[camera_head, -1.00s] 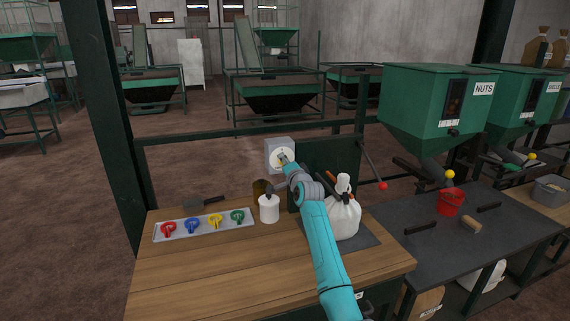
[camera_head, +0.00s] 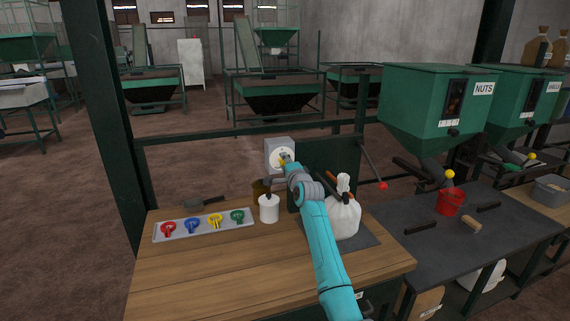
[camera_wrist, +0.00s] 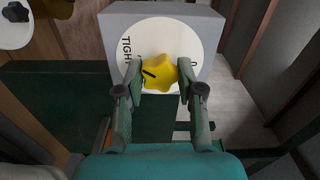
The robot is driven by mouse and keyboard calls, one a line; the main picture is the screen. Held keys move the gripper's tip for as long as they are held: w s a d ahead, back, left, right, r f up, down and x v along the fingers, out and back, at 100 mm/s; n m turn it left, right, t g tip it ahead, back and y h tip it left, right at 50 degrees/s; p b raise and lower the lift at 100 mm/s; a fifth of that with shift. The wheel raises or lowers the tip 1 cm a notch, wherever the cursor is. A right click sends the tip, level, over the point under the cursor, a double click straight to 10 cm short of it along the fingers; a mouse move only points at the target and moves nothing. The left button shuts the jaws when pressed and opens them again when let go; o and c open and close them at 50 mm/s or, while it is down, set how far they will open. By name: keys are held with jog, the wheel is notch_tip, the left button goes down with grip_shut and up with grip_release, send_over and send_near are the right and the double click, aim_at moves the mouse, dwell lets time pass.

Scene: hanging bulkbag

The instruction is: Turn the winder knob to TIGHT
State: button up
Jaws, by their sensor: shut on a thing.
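The winder knob (camera_wrist: 160,73) is yellow and star-shaped, on a white round dial (camera_wrist: 177,29) on a grey box. The grey box (camera_head: 270,148) also shows at the back of the bench in the head view. In the wrist view TIGHT is printed along the dial's left side. A black mark on the knob points left and slightly up, toward that lettering; I cannot tell whether it lines up exactly. My gripper (camera_wrist: 159,76) has one finger on each side of the knob and is shut on it. In the head view my gripper (camera_head: 286,161) partly hides the dial.
A white bag (camera_head: 344,219) stands right of my arm. A white canister (camera_head: 268,209) with a dark top stands left of it. A tray (camera_head: 178,238) of coloured pieces lies on the wooden bench (camera_head: 215,279). A red-tipped lever (camera_head: 382,186) sticks out at right.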

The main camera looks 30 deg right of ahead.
jog(key=shift+f, duration=0.2)
jog(key=o, duration=1.2)
jog(key=shift+r, duration=0.1)
jog(key=shift+c, duration=0.2)
jog(key=v, duration=1.2)
